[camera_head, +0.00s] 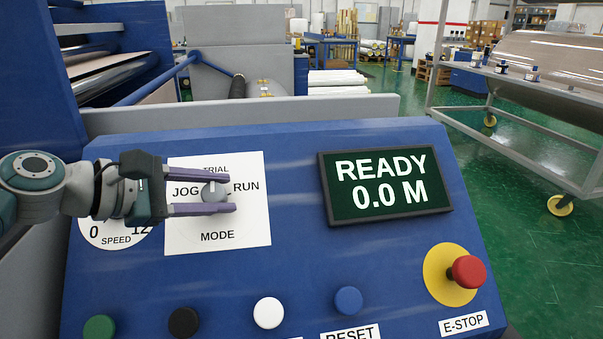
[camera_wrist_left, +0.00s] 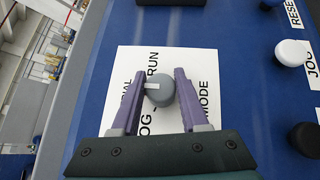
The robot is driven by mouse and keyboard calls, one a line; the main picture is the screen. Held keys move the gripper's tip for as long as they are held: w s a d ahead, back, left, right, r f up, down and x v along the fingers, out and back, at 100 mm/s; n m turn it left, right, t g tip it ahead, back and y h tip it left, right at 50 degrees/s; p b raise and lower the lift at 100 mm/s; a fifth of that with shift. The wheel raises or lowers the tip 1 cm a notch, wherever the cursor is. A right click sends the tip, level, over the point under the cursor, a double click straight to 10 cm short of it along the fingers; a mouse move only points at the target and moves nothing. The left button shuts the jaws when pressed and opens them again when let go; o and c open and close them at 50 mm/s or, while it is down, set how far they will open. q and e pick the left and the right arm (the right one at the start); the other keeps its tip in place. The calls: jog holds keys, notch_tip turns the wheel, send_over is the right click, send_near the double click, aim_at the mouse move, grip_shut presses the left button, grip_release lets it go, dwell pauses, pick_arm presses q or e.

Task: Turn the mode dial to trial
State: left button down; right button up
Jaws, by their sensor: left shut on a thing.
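The grey mode dial (camera_head: 213,193) sits on a white label plate (camera_head: 218,237) printed TRIAL at top, JOG at left, RUN at right and MODE below. My left gripper (camera_head: 233,197) reaches in from the left and is shut on the dial, one purple finger above it and one below. In the left wrist view the dial (camera_wrist_left: 162,96) sits between the two fingers. Its white mark points to the picture's left, toward the TRIAL side. The fingers partly cover the TRIAL and JOG words. My right gripper is not in view.
The blue panel (camera_head: 290,240) also holds a screen (camera_head: 386,185) reading READY 0.0 M, a speed dial plate (camera_head: 115,232) partly behind my arm, a red E-stop button (camera_head: 468,271), and green, black, white and blue buttons along the front.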

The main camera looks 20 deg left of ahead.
pick_arm(q)
jog(key=shift+c, duration=2.1)
grip_release()
jog(key=p+v, duration=0.2)
jog(key=v, duration=0.8)
jog(key=shift+w, duration=0.1)
